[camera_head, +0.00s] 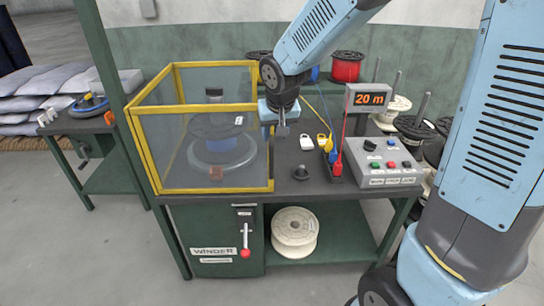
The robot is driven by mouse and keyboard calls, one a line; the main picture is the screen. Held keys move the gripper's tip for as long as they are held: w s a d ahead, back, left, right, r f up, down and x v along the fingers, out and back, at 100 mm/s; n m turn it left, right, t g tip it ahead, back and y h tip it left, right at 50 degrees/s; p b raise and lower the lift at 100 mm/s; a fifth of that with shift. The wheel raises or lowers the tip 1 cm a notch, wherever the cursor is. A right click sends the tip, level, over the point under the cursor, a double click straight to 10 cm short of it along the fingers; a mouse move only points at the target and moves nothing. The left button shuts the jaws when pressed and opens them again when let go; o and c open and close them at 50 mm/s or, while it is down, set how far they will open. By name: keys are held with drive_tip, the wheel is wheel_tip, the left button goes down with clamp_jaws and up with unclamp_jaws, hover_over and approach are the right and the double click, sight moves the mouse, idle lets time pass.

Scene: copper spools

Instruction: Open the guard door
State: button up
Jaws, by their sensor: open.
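The guard (150,158) is a box of clear panels in a yellow frame on the left of the winder bench. Its front panel looks closed, with the yellow frame lined up along the bottom and the right post; I cannot tell for sure which panel is the door. My gripper (282,131) points down at the guard's front right upper corner. It is open with nothing seen between its fingers. It hides part of the top frame and right post; I cannot tell whether it touches them.
Spools stand behind. A red-handled lever (245,240) and a white spool (294,232) are below.

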sight(272, 154)
drive_tip(key=x, duration=1.2)
drive_tip(key=shift+f, duration=0.35)
clamp_jaws()
drive_tip(key=shift+d, duration=0.15)
drive_tip(key=shift+s, duration=0.1)
